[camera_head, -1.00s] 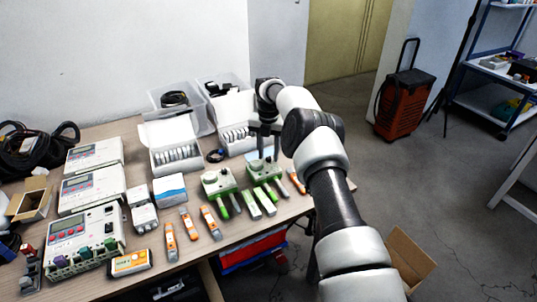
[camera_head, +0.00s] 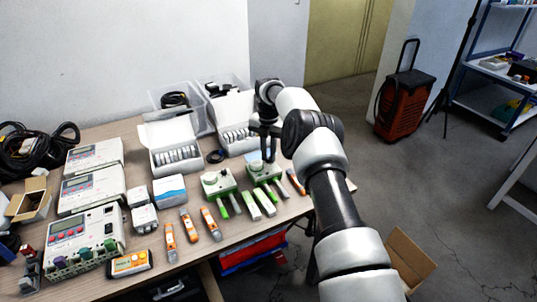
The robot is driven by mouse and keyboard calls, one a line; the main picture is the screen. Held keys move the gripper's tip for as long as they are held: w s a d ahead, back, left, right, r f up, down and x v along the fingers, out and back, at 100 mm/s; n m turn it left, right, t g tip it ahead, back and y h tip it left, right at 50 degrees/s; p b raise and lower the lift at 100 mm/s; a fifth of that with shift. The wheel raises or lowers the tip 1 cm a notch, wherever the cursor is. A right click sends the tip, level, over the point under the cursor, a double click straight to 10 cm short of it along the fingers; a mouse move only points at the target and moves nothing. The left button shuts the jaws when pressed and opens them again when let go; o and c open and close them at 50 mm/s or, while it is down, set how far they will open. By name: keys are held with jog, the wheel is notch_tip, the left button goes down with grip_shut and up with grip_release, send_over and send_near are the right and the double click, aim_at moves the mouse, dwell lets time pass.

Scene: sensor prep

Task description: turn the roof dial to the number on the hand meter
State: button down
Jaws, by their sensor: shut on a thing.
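My gripper (camera_head: 268,158) is at the right green device (camera_head: 263,176), pointing down onto its top. It is shut on what seems to be the dial there, which the fingers mostly hide. The left green device (camera_head: 217,183) stands beside it with a round pale knob on top. An orange-and-white hand meter (camera_head: 131,263) with a small display lies at the table's front left; its number is too small to read.
White boxes (camera_head: 175,150) stand behind, and several white panel instruments (camera_head: 85,235) stand at left. The wooden table (camera_head: 200,256) has its front edge below the tools; open floor lies to the right.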

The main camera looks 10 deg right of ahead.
jog(key=m, duration=1)
jog(key=shift+m, duration=0.4)
jog(key=m, duration=1)
jog(key=shift+m, duration=0.4)
jog(key=m, duration=1)
jog(key=shift+m, duration=0.4)
jog(key=m, duration=0.5)
jog(key=shift+m, duration=0.3)
jog(key=m, duration=0.5)
jog(key=shift+m, duration=0.3)
